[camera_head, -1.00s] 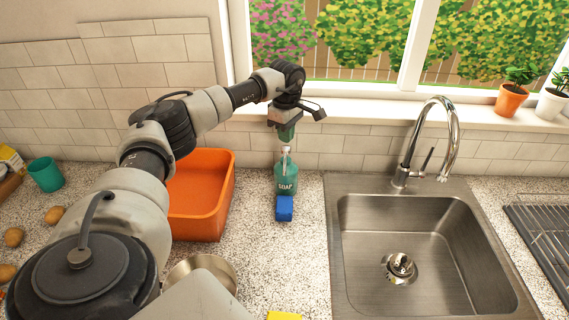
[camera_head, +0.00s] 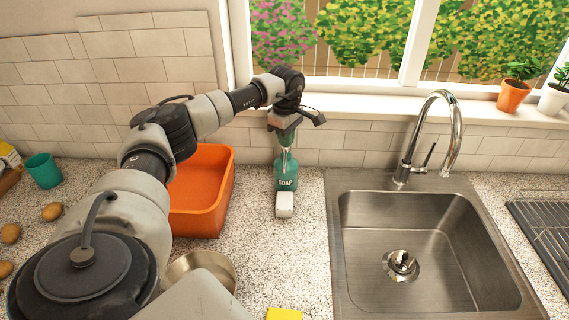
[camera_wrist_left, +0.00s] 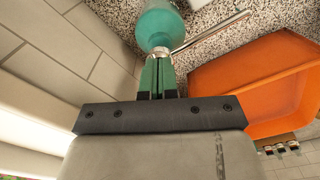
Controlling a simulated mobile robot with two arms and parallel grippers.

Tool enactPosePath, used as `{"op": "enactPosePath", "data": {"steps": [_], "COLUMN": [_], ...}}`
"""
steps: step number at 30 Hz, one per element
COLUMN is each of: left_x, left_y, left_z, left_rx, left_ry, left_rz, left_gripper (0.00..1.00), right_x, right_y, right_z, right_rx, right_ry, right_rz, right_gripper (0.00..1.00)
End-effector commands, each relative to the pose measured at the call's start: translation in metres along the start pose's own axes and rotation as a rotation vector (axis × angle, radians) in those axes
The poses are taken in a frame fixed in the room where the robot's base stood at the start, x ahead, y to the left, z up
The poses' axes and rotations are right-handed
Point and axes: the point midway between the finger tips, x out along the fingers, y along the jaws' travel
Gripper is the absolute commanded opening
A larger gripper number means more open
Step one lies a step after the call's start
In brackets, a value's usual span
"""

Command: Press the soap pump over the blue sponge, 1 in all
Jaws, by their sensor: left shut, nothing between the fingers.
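The soap pump (camera_head: 286,172) is a teal bottle marked SOAP, upright on the counter near the tiled wall. In the left wrist view, the closed fingertips (camera_wrist_left: 159,60) meet the pump's top, with the teal bottle (camera_wrist_left: 160,24) beyond. The fingers partly hide the pump head. My right gripper is not in view.
An orange tub (camera_head: 203,205) stands left of the pump, with a metal bowl (camera_head: 202,265) in front of it. The sink (camera_head: 420,250) and its tall faucet (camera_head: 405,165) are to the right. A yellow item (camera_head: 284,314) lies at the front edge.

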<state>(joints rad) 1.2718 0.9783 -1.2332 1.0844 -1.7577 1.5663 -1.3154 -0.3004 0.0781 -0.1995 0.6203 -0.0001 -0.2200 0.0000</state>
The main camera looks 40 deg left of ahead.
Motion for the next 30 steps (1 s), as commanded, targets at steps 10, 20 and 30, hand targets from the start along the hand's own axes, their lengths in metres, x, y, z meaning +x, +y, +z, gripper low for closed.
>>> {"op": "enactPosePath", "data": {"steps": [10, 20, 30], "left_x": [0.009, -0.006, -0.028], "left_y": [-0.001, -0.002, -0.001], "left_z": [0.001, 0.001, 0.001], "left_rx": [0.002, 0.003, 0.002], "left_ry": [0.002, 0.001, 0.001], "left_rz": [-0.008, -0.009, -0.006], "left_gripper": [0.0, 0.0, 0.0], "right_x": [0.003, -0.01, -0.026], "right_y": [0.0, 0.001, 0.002], "right_z": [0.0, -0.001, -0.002], "right_rx": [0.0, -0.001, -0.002], "right_ry": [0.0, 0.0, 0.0], "right_rz": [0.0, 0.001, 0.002], "right_gripper": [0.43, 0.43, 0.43]}}
